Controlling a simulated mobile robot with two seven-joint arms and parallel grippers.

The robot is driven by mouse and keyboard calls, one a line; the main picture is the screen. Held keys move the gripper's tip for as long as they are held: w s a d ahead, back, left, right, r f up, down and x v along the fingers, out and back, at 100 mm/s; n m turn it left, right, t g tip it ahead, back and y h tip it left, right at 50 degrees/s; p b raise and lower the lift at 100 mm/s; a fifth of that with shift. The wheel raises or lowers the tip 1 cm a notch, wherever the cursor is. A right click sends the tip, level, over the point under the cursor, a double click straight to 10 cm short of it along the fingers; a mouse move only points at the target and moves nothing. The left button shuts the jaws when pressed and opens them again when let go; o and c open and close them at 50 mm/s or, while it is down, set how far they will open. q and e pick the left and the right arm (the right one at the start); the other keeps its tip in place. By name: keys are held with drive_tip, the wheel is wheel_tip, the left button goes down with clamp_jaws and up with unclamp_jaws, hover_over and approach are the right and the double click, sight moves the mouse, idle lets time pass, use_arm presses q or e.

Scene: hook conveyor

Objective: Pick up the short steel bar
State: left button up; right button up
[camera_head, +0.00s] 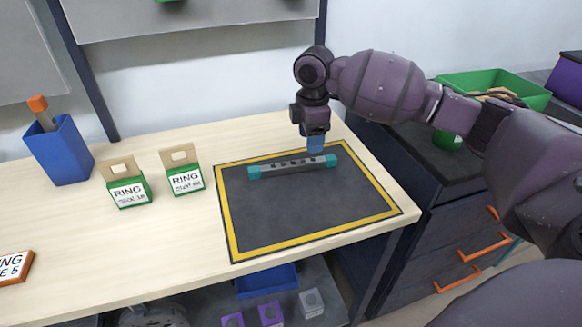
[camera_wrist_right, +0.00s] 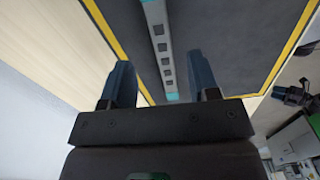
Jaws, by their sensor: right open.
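The short steel bar (camera_head: 290,166) is grey with a row of dark square holes and teal ends. It lies flat on the dark mat (camera_head: 300,210) with the yellow border. My right gripper (camera_head: 316,146) points down over the far right part of the bar, close to its right teal end. In the right wrist view the gripper (camera_wrist_right: 165,85) is open, its two dark blue fingers apart, and the bar (camera_wrist_right: 160,45) runs in the gap between them as seen there. I cannot tell how high the fingers are above the bar. My left gripper is not in view.
Two green-and-white RING boxes (camera_head: 187,180) stand left of the mat. A blue bin (camera_head: 62,152) holds an orange-tipped tool at the far left. A green crate (camera_head: 490,80) sits on the dark cabinet at the right. The front of the mat is clear.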

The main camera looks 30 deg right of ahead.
sight(309, 161)
drive_tip(key=shift+f, duration=1.2)
drive_tip(key=shift+f+b, duration=0.3)
drive_tip(key=shift+f, duration=0.05)
wheel_tip(309, 161, down, 4)
drive_tip(key=shift+a+f+b, duration=0.1)
drive_tip(key=shift+b, duration=0.5)
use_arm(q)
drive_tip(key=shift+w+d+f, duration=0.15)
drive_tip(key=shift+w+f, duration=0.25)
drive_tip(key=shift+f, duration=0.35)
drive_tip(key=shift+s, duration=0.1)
use_arm(e)
clamp_jaws()
